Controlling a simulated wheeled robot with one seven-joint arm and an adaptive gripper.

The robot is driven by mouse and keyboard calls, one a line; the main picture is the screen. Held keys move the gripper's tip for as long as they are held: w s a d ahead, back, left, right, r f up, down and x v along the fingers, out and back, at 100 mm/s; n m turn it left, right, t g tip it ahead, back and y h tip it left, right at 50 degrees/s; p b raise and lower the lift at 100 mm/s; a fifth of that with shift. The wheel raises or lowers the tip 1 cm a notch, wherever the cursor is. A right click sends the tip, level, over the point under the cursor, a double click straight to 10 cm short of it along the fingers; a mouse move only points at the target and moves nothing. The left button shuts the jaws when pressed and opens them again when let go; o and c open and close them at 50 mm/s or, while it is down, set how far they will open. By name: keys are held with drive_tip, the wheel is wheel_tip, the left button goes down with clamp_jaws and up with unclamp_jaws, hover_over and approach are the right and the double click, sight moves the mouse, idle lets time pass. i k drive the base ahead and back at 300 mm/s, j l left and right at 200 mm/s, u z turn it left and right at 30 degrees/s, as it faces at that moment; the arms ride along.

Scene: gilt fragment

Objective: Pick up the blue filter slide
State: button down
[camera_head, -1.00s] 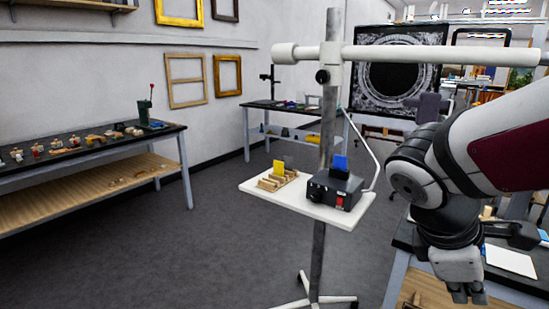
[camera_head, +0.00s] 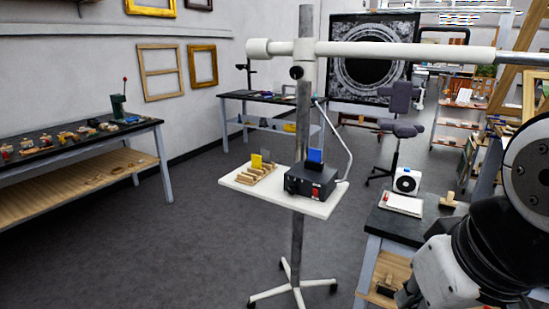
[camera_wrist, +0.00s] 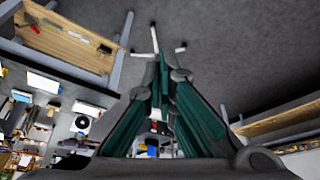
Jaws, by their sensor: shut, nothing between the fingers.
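The blue filter slide (camera_head: 315,155) stands upright in the top of a black box (camera_head: 311,181) with a red switch. The box sits on the right of a small white shelf (camera_head: 240,187) on a pole stand. In the wrist view a small blue patch (camera_wrist: 152,143) shows between the finger bases, perhaps the slide, mostly hidden by the fingers. My gripper (camera_wrist: 163,58) has its green fingers together with nothing between them, pointing toward the stand's legs. In the head view my arm is at the lower right, well apart from the slide, and the fingertips are out of frame.
A yellow slide (camera_head: 257,161) stands in a wooden rack (camera_head: 256,175) left of the box. The grey pole (camera_head: 298,225) and white crossbar (camera_head: 400,50) rise by the shelf. A dark table (camera_head: 380,222) with a white device (camera_head: 407,181) is at right.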

sight(315, 156)
drive_tip(key=i+j, duration=0.1)
drive_tip(key=i, duration=0.4)
drive_tip(key=i+j, duration=0.15)
drive_tip(key=i, duration=0.35)
drive_tip(key=i+j, duration=0.1)
drive_tip(key=i, duration=0.4)
drive_tip(key=i+j+z, duration=0.1)
drive_tip(key=i, duration=0.4)
